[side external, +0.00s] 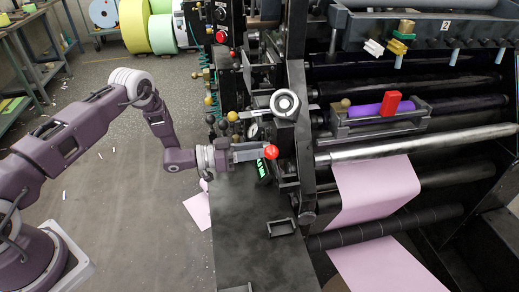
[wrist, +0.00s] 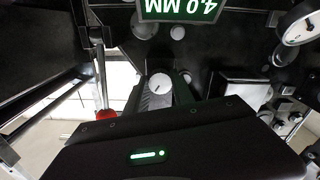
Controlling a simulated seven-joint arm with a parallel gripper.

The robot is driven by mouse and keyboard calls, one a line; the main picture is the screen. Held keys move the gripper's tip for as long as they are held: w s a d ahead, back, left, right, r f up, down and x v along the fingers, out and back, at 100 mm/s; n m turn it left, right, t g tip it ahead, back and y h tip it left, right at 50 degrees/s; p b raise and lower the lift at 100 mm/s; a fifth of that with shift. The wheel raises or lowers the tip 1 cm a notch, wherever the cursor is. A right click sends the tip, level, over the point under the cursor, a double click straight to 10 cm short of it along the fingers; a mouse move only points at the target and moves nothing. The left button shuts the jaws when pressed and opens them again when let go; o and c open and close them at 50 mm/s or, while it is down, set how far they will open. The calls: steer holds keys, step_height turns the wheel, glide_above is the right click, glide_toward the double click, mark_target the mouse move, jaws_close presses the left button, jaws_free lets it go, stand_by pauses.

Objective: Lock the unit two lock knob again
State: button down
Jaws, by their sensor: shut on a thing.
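My gripper (side external: 258,152) reaches the dark side panel of the press from the left in the side view. In the wrist view my gripper (wrist: 168,92) is shut on a small knob (wrist: 162,84) with a round pale face and a dark mark. I take this for the lock knob; its turn angle relative to locked cannot be told. In the side view the knob is hidden around the fingertips. A red ball (side external: 271,152) shows beside the fingertips there, and at the left of the wrist view (wrist: 104,118). A plate marked 2 (side external: 446,27) sits on the press top.
A green-lit display (side external: 264,172) is just below the gripper; it reads 4.0 MM, upside down, in the wrist view (wrist: 180,10). A dark flat top (side external: 240,235) lies below.

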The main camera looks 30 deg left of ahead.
steer(key=m, duration=1.1)
steer(key=shift+m, duration=0.5)
stand_by(0.3)
steer(key=c, duration=1.1)
jaws_free()
steer(key=v, duration=0.7)
steer(key=shift+a, duration=0.1)
steer(key=shift+r, duration=0.15)
